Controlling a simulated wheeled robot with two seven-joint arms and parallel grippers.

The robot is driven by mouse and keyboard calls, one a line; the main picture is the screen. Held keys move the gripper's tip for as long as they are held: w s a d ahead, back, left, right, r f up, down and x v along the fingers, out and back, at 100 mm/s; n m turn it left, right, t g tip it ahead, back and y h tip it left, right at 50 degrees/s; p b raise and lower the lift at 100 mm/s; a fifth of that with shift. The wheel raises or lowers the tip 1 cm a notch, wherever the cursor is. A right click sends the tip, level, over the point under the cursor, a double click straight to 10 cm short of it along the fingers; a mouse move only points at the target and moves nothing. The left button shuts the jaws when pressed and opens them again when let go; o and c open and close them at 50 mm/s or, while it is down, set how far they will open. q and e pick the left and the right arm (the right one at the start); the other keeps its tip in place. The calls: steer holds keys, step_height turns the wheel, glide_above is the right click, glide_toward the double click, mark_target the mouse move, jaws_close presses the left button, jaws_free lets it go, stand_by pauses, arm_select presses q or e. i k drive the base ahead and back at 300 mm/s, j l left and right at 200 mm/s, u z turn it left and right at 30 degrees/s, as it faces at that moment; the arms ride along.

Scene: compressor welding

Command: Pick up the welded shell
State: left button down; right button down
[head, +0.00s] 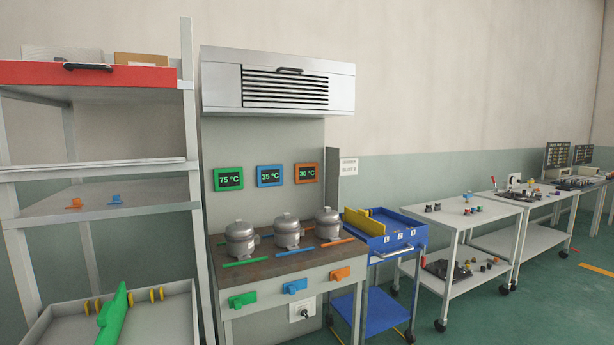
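Three grey metal compressor shells stand upright on the brown top of the welding bench (219,248). The left shell (240,240) is behind a green bar, the middle shell (287,232) is behind a blue bar, and the right shell (327,224) is behind an orange bar. Which of them is the welded shell I cannot tell from the picture. Above them, the green display (229,178) reads 75 °C, the blue display (270,175) 35 °C and the orange display (306,172) 30 °C. Neither of my grippers is in view.
A grey hood (278,80) hangs above the bench. A shelf rack (190,120) stands at left, with a tray (60,320) holding a green part (113,315). A blue cart (412,237) stands right of the bench. White tables (490,228) with small parts follow. Green floor (540,310) is open at right.

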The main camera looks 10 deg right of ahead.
mark_target(287, 229)
steer(key=u, duration=0.55)
steer(key=l+u, duration=1.2)
steer(key=k+l+u, duration=0.15)
steer(key=u, duration=0.25)
steer(key=l, duration=0.1)
